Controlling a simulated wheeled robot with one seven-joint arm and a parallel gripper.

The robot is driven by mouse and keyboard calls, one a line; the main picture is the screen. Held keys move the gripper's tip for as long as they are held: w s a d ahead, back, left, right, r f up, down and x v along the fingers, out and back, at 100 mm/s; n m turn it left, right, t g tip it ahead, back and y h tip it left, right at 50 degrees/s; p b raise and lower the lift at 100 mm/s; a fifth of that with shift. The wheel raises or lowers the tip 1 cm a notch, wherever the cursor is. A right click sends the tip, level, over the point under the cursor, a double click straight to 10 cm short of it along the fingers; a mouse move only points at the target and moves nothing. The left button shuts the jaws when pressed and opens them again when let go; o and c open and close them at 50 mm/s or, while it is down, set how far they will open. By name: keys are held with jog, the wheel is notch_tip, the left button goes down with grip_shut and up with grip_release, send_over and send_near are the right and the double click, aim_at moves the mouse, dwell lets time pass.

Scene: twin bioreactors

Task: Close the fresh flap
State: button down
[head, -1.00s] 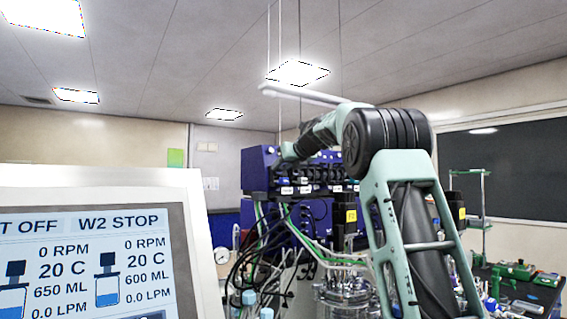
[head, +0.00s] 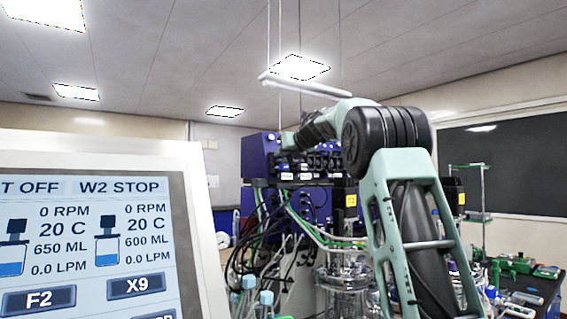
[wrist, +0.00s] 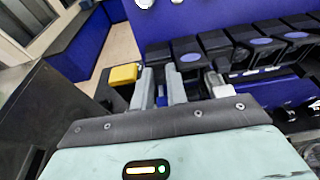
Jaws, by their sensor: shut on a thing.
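My gripper (wrist: 160,80) shows in the wrist view with its two grey fingers upright, close together with a narrow gap between them. The fingertips are at the leftmost black pump head (wrist: 157,56) of a row, and my gripper is shut on a small part there. This part looks like a pump flap but is mostly hidden between the fingers, and I cannot read a label on it. In the head view the row of pump heads (head: 312,162) sits on the blue pump unit (head: 258,156); my arm hides its right part, and the fingers are not clear there.
A yellow-topped block (wrist: 124,74) stands just left of the fingers, and a pale grey part (wrist: 218,86) lies close on their right. A control screen (head: 85,240) fills the lower left of the head view. Tubes and cables (head: 270,225) hang below the pumps, beside glass vessels (head: 345,285).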

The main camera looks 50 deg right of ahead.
jog(key=shift+f+t+h+b, duration=0.4)
jog(key=shift+f+t+b, duration=0.45)
jog(key=shift+b, duration=2.25)
jog(key=shift+r+t+b, duration=0.2)
jog(key=shift+t+b, duration=0.25)
jog(key=shift+b, duration=0.45)
jog(key=shift+r, duration=0.25)
jog(key=c, duration=1.4)
grip_release()
jog(key=b+v, duration=0.6)
jog(key=v, duration=1.1)
jog(key=shift+s+f, duration=0.15)
jog(key=shift+f, duration=0.2)
